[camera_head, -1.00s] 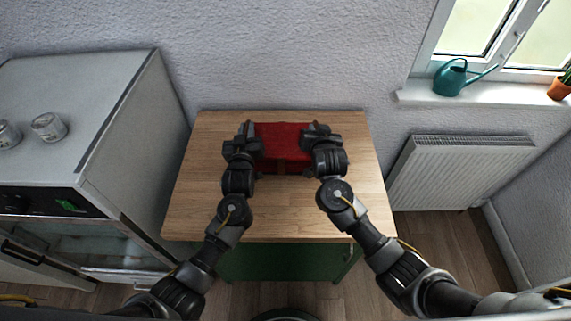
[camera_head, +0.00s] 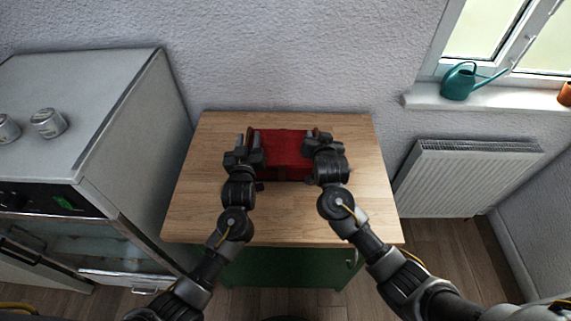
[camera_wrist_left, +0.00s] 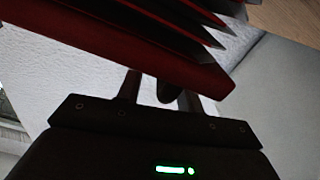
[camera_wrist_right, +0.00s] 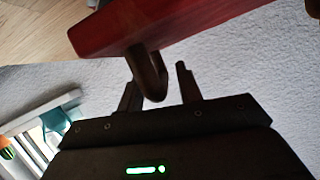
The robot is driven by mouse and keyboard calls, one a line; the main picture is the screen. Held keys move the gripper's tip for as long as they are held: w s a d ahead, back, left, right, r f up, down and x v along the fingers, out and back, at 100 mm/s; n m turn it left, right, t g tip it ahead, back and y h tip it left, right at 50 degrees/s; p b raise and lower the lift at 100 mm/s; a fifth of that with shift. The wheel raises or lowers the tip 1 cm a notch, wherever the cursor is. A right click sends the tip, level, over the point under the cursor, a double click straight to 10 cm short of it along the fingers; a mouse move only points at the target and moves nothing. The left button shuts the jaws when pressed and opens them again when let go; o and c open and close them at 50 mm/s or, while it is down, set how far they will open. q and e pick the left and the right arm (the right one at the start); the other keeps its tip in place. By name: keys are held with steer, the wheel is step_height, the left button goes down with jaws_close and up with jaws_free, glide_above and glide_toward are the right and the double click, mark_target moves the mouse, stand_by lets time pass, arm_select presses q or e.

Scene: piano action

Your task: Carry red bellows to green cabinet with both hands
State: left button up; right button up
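The red bellows (camera_head: 285,150) is on the wooden top of the green cabinet (camera_head: 280,268), near the back and about the middle; it looks level. My left gripper (camera_head: 249,140) is at the bellows' left end, and my right gripper (camera_head: 318,137) at its right end. In the left wrist view the folds of the bellows (camera_wrist_left: 150,35) cross above the fingers, with a dark handle between them. In the right wrist view a curved handle (camera_wrist_right: 151,75) hangs between fingers that stand apart, with a visible gap. Both grippers look open around the handles.
A grey stove (camera_head: 75,120) stands left of the cabinet. A white radiator (camera_head: 450,180) is on the right, under a windowsill with a teal watering can (camera_head: 462,80). The wall is close behind the cabinet; the front of its wooden top (camera_head: 280,220) is clear.

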steer(key=shift+s+r, duration=0.1)
steer(key=shift+s, duration=0.05)
arm_select(q)
steer(key=s, duration=1)
steer(key=shift+s+r, duration=0.15)
steer(key=shift+s, duration=0.2)
arm_select(e)
steer(key=v, duration=1.2)
arm_select(q)
steer(key=shift+d, duration=0.1)
arm_select(e)
steer(key=shift+d, duration=0.1)
